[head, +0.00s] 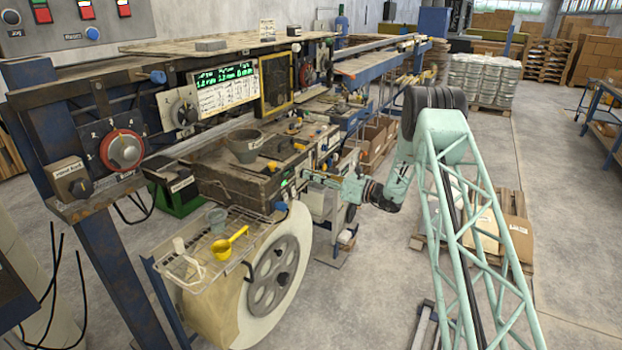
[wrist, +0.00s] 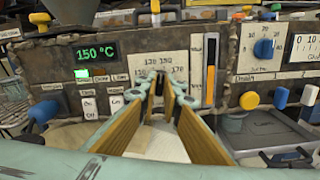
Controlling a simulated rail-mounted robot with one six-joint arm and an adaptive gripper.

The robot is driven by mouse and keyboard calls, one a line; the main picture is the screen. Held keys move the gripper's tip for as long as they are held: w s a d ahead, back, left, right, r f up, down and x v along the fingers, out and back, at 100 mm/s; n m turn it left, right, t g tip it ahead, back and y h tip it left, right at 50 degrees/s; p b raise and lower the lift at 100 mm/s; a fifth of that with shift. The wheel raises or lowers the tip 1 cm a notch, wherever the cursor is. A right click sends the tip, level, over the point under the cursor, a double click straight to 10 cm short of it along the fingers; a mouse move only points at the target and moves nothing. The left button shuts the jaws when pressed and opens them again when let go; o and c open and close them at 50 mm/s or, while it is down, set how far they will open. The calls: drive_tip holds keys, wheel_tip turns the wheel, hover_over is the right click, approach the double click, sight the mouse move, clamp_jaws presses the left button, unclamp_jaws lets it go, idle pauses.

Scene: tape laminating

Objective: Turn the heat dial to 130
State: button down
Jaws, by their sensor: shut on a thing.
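The heat dial's pale scale plate (wrist: 148,62) is in the middle of the wrist view, on a dark, worn machine panel. Numbers including 130, 150 and 170 show around it. My gripper (wrist: 158,84) reaches straight to the dial, its fingertips shut on the knob, which they mostly hide; I cannot read its pointer. The display (wrist: 97,51) left of the dial reads 150 °C in green. In the head view my gripper (head: 308,177) is at the front of the machine, and the dial cannot be made out.
A blue knob (wrist: 43,112) and switches are left of the dial. An orange bar gauge (wrist: 210,84) and a yellow button (wrist: 249,100) are right of it. A grey tray (wrist: 268,132) is at lower right. A wire shelf holds a yellow scoop (head: 223,248).

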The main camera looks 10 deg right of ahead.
drive_tip(key=shift+n+b, duration=2.8)
drive_tip(key=shift+n, duration=0.3)
drive_tip(key=c, duration=2.8)
unclamp_jaws()
drive_tip(key=shift+s, duration=0.15)
drive_tip(key=shift+v, duration=5.9)
drive_tip(key=shift+r, duration=0.1)
